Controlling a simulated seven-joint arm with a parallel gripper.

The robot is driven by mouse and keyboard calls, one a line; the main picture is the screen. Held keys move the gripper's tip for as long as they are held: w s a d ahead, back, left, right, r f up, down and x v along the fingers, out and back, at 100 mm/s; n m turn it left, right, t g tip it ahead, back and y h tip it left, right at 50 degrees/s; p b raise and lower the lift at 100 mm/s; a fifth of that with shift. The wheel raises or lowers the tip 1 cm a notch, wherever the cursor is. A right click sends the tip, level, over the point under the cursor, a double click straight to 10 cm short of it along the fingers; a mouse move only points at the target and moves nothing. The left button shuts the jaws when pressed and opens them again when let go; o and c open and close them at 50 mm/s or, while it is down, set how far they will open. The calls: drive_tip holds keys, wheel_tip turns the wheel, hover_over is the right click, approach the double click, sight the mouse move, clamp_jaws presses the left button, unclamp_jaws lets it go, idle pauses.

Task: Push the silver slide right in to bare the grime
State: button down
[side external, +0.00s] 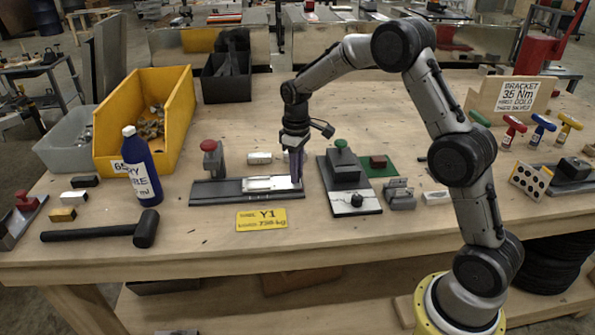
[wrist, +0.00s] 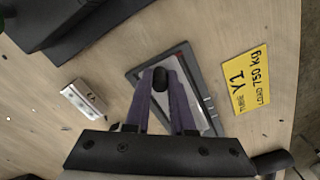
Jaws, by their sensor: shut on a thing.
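The silver slide (side external: 262,184) lies in a long dark base (side external: 215,193) on the bench. In the wrist view the slide (wrist: 183,68) shows as a pale plate inside the dark frame (wrist: 134,75), partly hidden by my fingers. My gripper (side external: 296,178) points down at the right end of the slide. In the wrist view its purple fingers (wrist: 161,82) are closed on a small black knob (wrist: 160,80), which appears to belong to the slide. Whatever lies under the slide is hidden, and I cannot make out any grime.
A red-topped post (side external: 209,158) stands behind the base's left part. A yellow Y1 plate (side external: 261,219) lies in front; it also shows in the wrist view (wrist: 246,80). A dark fixture with a green knob (side external: 343,170) stands close right. A blue bottle (side external: 142,170) and mallet (side external: 110,233) are left.

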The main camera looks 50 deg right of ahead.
sight(246, 185)
drive_tip(key=w+a, duration=0.9)
drive_tip(key=shift+w+a+r, duration=0.15)
drive_tip(key=shift+w+a, duration=0.15)
drive_tip(key=shift+w, duration=0.1)
drive_tip(key=c, duration=0.8)
unclamp_jaws()
drive_tip(key=shift+s, duration=0.1)
drive_tip(key=shift+o, duration=0.2)
wheel_tip(246, 185, up, 14)
